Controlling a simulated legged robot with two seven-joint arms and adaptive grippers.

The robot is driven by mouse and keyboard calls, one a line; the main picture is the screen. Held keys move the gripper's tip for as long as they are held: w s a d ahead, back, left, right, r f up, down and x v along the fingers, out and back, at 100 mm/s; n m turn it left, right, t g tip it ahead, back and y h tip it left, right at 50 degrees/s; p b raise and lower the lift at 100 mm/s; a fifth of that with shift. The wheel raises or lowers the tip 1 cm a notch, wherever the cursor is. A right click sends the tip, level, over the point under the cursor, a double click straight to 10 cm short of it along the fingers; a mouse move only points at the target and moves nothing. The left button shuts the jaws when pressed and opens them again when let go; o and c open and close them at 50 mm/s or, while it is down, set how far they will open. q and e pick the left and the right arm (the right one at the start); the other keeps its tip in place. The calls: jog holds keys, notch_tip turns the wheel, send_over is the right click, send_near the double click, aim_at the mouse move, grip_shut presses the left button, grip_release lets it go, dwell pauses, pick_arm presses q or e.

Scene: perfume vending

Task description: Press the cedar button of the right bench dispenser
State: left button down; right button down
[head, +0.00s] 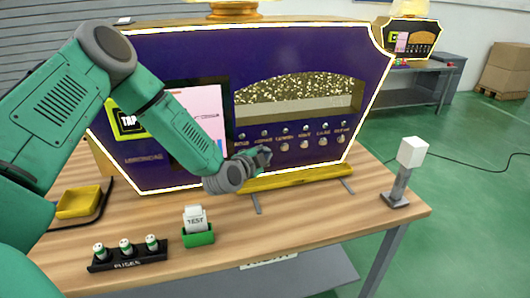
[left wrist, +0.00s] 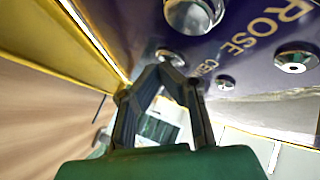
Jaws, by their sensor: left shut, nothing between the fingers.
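The purple dispenser (head: 300,48) with glowing white edges stands on the wooden bench (head: 340,235). Its front has a row of round metal buttons (head: 284,145) with small labels above, too small to read surely in the head view. My left gripper (head: 264,157) is shut and empty, at the left part of this row. In the left wrist view the closed fingers (left wrist: 165,72) are near the panel, beside a partly hidden label starting "CE" (left wrist: 207,68). A "ROSE" label (left wrist: 265,27) shows beyond it. Whether the fingertips touch a button I cannot tell. My right gripper is out of view.
A yellow ledge (head: 300,177) runs below the buttons. A fuse rack (head: 125,252), a green "TEST" holder (head: 199,238), a yellow tray (head: 78,202) and a white-topped post (head: 411,152) stand on the bench. A second dispenser (head: 412,36) is on a far bench.

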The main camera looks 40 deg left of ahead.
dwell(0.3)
pick_arm(q)
jog(key=shift+s+d+p, duration=0.35)
jog(key=shift+s+d, duration=0.25)
jog(key=shift+s+d, duration=0.4)
jog(key=shift+d, duration=0.1)
jog(key=s+d+p, duration=0.1)
jog(key=s+d, duration=0.1)
jog(key=shift+s+d, duration=0.25)
jog(key=shift+d, duration=0.15)
dwell(0.5)
